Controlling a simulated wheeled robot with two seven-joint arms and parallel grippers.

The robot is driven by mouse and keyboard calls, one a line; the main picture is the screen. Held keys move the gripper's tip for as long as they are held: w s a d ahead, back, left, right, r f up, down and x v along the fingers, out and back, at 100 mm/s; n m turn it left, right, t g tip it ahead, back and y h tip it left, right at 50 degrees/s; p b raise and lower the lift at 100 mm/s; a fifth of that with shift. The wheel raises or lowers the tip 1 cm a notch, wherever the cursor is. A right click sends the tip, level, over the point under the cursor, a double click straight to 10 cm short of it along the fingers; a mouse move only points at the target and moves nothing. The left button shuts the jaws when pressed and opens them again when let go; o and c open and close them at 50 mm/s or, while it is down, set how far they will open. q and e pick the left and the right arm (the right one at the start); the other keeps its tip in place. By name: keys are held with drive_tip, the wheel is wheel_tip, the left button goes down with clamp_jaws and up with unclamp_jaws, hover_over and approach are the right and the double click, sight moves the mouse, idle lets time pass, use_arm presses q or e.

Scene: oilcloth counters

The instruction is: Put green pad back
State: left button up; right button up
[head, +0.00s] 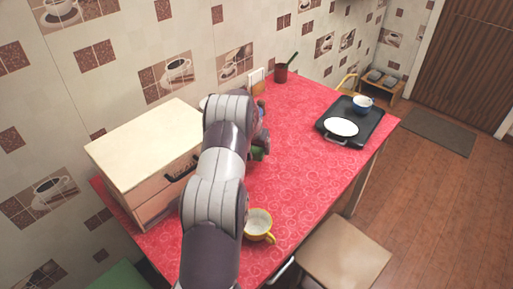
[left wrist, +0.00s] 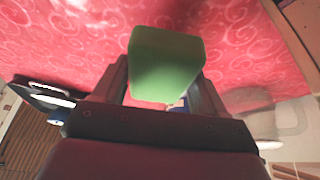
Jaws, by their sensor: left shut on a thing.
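The green pad (left wrist: 167,62) is a small green block with rounded edges. In the left wrist view it sits between the two fingers of my left gripper (left wrist: 164,82), which is shut on it. The red cloth shows behind it. In the head view my left arm reaches over the table, and only a bit of the green pad (head: 259,153) shows beside the arm. The arm hides most of my left gripper there. My right gripper does not show in either view.
A dark red cup (head: 281,73) stands at the back. The middle right is clear.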

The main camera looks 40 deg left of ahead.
use_arm(q)
drive_tip(key=shift+a+f, duration=0.15)
drive_tip(key=shift+f, duration=0.35)
drive_tip(key=shift+f+b, duration=0.4)
drive_tip(key=shift+f, duration=0.1)
drive_tip(key=o, duration=1)
drive_tip(key=shift+r, duration=0.1)
drive_tip(key=shift+r, duration=0.1)
